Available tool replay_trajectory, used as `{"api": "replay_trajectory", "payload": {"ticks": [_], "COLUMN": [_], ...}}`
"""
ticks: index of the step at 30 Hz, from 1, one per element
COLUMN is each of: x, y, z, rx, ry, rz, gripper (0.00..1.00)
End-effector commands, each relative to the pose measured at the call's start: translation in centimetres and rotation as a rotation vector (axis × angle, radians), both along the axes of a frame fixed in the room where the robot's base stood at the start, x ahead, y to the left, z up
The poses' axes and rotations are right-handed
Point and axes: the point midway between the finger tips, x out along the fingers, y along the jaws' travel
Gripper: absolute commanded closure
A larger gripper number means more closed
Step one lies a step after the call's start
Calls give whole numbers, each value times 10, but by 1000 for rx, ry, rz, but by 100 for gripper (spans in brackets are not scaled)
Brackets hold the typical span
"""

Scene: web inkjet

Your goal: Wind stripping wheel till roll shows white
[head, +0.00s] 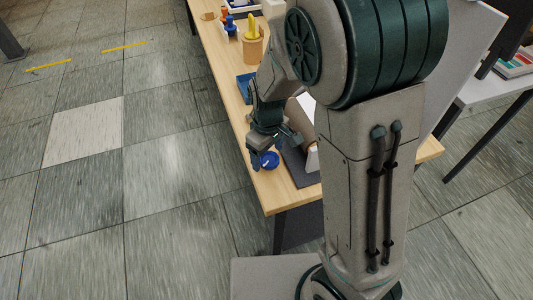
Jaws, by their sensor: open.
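A small round blue piece (269,160), which looks like a wheel or knob, is at the near left edge of the wooden table. It is beside a dark grey flat base (299,168). A white piece (313,159) stands on that base, mostly hidden behind my arm; I cannot tell whether it is the roll. My gripper (267,152) points down over the blue piece, open, with a finger close on its left. I cannot tell whether the fingers touch it.
The wooden table (209,37) runs away to the back. On it are a tan cup with yellow items (252,43), a blue tray (246,83) and small coloured bottles (229,25). A white table (485,90) stands at the right. The tiled floor at left is clear.

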Motion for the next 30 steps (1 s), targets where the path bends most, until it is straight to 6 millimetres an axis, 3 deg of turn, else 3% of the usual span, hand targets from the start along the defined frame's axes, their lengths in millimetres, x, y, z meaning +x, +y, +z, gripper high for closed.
{"api": "replay_trajectory", "payload": {"ticks": [11,12,17,30], "x": [0,0,0,0], "y": [0,0,0,1], "z": [-8,-8,-8,-7], "rx": [0,0,0,1], "ry": [0,0,0,-1], "rz": [-1,-1,-1,-74], "gripper": [26,29,71,70]}}
